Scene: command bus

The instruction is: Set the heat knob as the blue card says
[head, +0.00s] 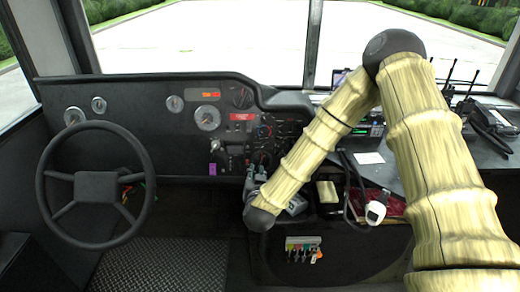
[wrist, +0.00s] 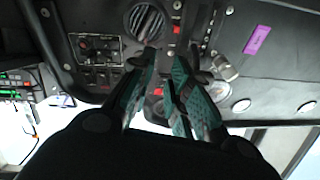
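My gripper (wrist: 165,58) is in front of the dark dashboard with its two teal-padded fingers a little apart. A small red part shows in the gap, and I see nothing held. In the head view my gripper (head: 254,176) is low at the right end of the dashboard, partly hidden by my forearm. Several dark knobs and switches (head: 267,132) crowd the panel there; I cannot tell which is the heat knob. I cannot make out a blue card in either view.
A steering wheel (head: 96,185) stands at the left. A purple tag (head: 212,169) is on the dashboard; it also shows in the wrist view (wrist: 257,39). A rack of colored tags (head: 303,249) is below the console. A white card (head: 369,158) lies on the right counter.

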